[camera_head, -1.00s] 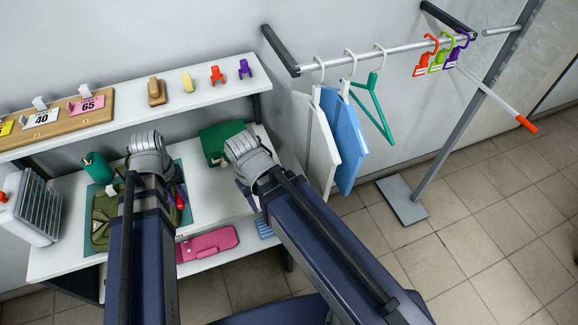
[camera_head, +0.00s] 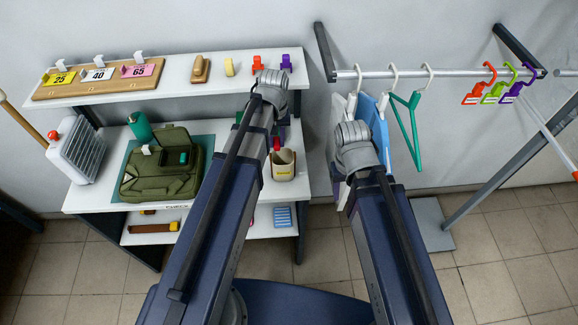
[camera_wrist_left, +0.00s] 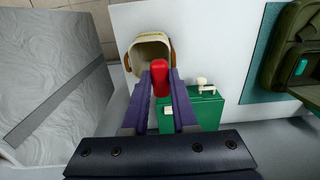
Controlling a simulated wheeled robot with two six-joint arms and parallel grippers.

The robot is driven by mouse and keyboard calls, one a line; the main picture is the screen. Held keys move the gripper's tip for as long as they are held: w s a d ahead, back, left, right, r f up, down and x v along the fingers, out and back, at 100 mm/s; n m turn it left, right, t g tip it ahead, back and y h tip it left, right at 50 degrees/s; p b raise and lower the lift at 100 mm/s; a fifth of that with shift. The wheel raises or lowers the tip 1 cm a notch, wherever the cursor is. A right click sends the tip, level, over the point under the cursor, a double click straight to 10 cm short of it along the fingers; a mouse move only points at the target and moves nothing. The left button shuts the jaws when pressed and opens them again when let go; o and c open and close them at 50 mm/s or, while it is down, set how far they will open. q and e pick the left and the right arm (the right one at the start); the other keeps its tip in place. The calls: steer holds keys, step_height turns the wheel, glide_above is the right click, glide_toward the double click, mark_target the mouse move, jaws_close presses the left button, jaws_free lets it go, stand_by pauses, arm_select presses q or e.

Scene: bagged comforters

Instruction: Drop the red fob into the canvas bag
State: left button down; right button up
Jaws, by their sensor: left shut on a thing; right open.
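My left gripper (camera_wrist_left: 160,92) is shut on the red fob (camera_wrist_left: 159,76), which sticks out between its purple fingers. The fob also shows in the head view (camera_head: 277,146). A cream, open-topped bag with brown handles (camera_wrist_left: 137,58), seemingly the canvas bag, stands just beyond the fob in the wrist view. In the head view this bag (camera_head: 284,173) is at the right end of the shelf top, below the fob. The fob overlaps its near rim in the picture; I cannot tell the height between them. My right gripper (camera_head: 340,190) is open, near the hanging covers, its fingers partly hidden.
An olive green bag (camera_head: 150,185) lies on a teal mat, beside a green bottle (camera_head: 140,127). A green box (camera_wrist_left: 207,112) is close to my left fingers. Hangers (camera_head: 414,130) hang from a rail at right. The upper shelf (camera_head: 180,88) holds tags and clips.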

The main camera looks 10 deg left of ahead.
arm_select(q)
step_height(320, 180, down, 6)
steer(key=b, duration=0.6)
steer(key=c, duration=0.6)
jaws_free()
steer(key=shift+r, duration=0.2)
step_height(320, 180, up, 8)
steer(key=p, duration=0.8)
steer(key=shift+f, duration=0.2)
steer(key=shift+f, duration=0.1)
